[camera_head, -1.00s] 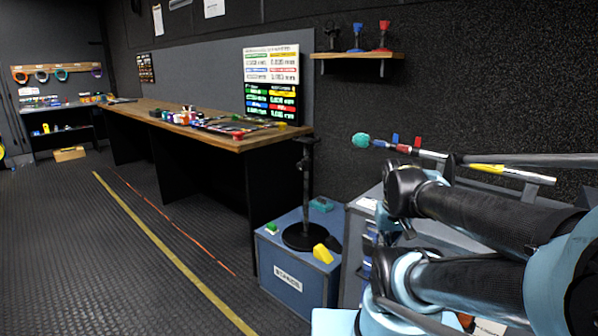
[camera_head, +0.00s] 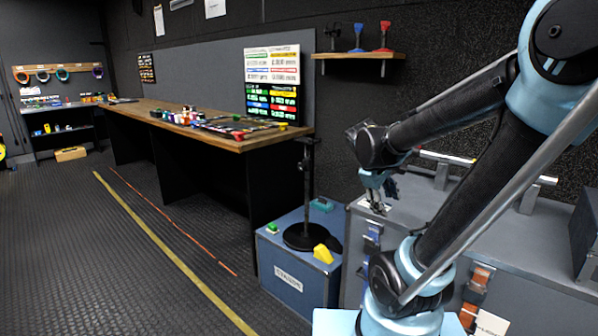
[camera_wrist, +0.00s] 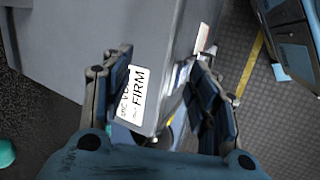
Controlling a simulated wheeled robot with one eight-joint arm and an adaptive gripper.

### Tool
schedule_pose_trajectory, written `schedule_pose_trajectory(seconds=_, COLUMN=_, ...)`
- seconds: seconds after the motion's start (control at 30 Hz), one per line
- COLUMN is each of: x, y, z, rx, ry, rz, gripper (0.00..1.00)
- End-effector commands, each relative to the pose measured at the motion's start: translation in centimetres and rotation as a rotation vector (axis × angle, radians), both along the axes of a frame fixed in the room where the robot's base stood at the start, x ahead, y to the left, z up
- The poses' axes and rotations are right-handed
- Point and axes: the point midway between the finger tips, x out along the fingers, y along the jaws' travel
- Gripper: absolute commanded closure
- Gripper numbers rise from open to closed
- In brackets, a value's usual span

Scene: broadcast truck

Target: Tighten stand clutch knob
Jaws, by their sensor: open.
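A black stand (camera_head: 304,195) stands upright on a blue-grey case, with a round base and a slim post. A small dark bump at mid-post may be its clutch knob, but it is too small to tell. My gripper (camera_head: 377,207) hangs pointing down over the left end of the large grey case, to the right of the stand and apart from it. In the wrist view my gripper (camera_wrist: 160,78) has its fingers spread, with nothing held. A white label (camera_wrist: 133,93) with "FIRM" on it shows between and beside the fingers. The stand does not show clearly there.
The blue-grey case (camera_head: 290,278) also bears a yellow wedge (camera_head: 322,254), a green block (camera_head: 272,228) and a teal item (camera_head: 321,204). The large grey case (camera_head: 530,245) has raised handles. A wooden bench (camera_head: 180,124) runs along the wall. The floor at left is clear.

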Motion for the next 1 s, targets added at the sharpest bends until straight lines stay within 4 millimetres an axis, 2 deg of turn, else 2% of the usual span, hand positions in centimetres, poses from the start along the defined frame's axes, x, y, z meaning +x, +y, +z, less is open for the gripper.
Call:
schedule_pose_trajectory(seconds=0.1, x=3.0, y=1.0, z=0.9, rx=-0.091, ry=0.019, rz=0.106, gripper=0.45)
schedule_pose_trajectory(seconds=0.47, x=11.4, y=5.5, z=2.6, rx=-0.375, ry=0.078, rz=0.398, gripper=0.45)
schedule_pose_trajectory(seconds=0.77, x=17.4, y=11.4, z=3.0, rx=-0.621, ry=0.130, rz=0.612, gripper=0.45)
schedule_pose_trajectory(seconds=1.0, x=21.1, y=17.3, z=2.5, rx=-0.826, ry=0.172, rz=0.757, gripper=0.45)
